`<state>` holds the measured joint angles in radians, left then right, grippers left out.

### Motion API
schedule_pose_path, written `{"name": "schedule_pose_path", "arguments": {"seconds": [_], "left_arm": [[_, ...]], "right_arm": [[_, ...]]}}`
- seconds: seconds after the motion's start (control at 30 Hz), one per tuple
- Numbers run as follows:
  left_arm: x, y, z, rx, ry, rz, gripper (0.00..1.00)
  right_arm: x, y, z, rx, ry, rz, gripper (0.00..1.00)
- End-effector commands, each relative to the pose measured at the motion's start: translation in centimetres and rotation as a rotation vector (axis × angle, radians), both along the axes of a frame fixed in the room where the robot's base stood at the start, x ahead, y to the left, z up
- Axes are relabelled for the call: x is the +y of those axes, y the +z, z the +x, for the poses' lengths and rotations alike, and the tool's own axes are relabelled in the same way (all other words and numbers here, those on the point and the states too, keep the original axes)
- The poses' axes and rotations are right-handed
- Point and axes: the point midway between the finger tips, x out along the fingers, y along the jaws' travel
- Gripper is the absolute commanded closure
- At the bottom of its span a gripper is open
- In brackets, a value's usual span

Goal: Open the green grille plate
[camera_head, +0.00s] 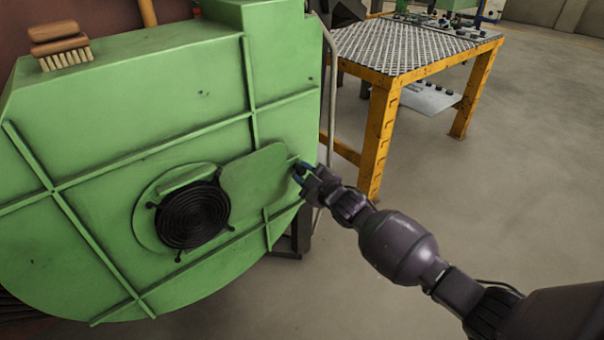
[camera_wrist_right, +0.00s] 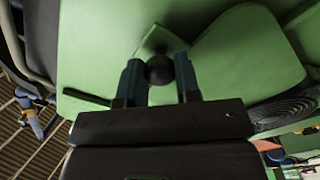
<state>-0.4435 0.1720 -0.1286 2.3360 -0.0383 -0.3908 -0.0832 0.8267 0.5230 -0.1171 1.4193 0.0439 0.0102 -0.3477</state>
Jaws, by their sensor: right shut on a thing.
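The green grille plate (camera_head: 257,174) is on the front of the large green housing (camera_head: 110,107), to the right of the round dark grille (camera_head: 193,215). The grille is largely uncovered. In the right wrist view the plate (camera_wrist_right: 250,55) has a rounded edge, with part of the grille (camera_wrist_right: 285,110) beyond it. My right gripper (camera_head: 302,172) is at the plate's right end. In the right wrist view its two blue fingers (camera_wrist_right: 158,82) are shut on a dark round knob (camera_wrist_right: 159,70) by a small green tab. My left gripper is not seen.
A brush (camera_head: 62,45) lies on top of the housing at the left. A yellow-framed table (camera_head: 400,50) with a patterned metal top stands behind and to the right. The floor at right is clear.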

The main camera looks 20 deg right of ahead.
Motion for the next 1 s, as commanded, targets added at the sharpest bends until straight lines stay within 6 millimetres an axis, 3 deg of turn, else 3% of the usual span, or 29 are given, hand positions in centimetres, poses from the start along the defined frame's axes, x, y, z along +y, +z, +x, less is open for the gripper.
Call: {"name": "schedule_pose_path", "arguments": {"seconds": [0.03, 0.07, 0.2, 0.63, 1.0], "left_arm": [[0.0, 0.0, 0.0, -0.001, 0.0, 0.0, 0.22], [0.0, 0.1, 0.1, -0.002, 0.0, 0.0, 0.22], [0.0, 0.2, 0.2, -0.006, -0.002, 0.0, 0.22], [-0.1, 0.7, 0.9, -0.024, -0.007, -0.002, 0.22], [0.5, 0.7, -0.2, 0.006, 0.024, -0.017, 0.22]], "right_arm": [[0.0, 0.0, 0.0, 0.0, 0.001, 0.001, 1.0], [0.1, 0.0, 0.0, 0.0, 0.001, 0.001, 0.66], [0.1, 0.0, 0.0, 0.0, 0.001, 0.001, 0.45], [-0.2, 0.1, -0.8, -0.001, 0.0, 0.0, 0.44], [-1.6, 0.6, -5.9, -0.006, 0.0, 0.0, 0.44]]}}
